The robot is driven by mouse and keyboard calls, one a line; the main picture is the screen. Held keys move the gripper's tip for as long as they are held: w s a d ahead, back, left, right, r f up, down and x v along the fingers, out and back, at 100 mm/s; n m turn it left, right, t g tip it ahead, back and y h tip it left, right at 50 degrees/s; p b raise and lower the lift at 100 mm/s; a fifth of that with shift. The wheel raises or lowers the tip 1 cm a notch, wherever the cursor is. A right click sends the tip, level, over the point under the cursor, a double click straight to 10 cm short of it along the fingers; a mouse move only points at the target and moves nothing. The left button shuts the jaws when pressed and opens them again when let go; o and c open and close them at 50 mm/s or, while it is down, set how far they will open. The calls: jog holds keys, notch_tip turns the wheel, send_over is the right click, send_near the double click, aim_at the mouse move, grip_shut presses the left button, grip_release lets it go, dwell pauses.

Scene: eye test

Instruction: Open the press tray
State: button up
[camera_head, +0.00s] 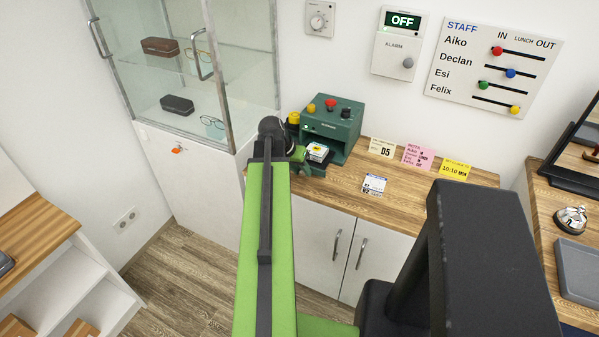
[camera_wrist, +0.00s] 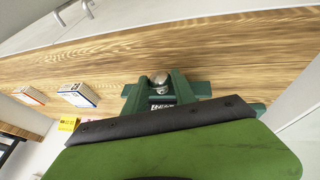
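The green press (camera_head: 338,130) stands on the wooden counter, with yellow, red and dark knobs on top. A small white and yellow block (camera_head: 317,151) sits at its front opening. My gripper (camera_head: 299,157) is close to the press's front left, at the end of my green arm. The wrist view shows a dark green frame-like part (camera_wrist: 200,88) with a round metal knob (camera_wrist: 159,78), just beyond a black-edged green piece of my gripper (camera_wrist: 165,125). The tray's edges are largely hidden, and I cannot tell whether my gripper touches it. The fingertip gap does not show.
Several cards stand or lie right of the press, including a yellow one (camera_head: 455,169) and a pink one (camera_head: 418,157). A glass cabinet (camera_head: 235,75) rises close on the left. A bell (camera_head: 571,218) stands on the right counter. The counter's front right part is clear.

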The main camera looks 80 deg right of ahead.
jog(key=o, duration=0.4)
jog(key=shift+w, duration=0.1)
jog(key=p+v, duration=1.5)
jog(key=v, duration=0.2)
jog(key=shift+r+p, duration=0.3)
jog(key=shift+p, duration=0.05)
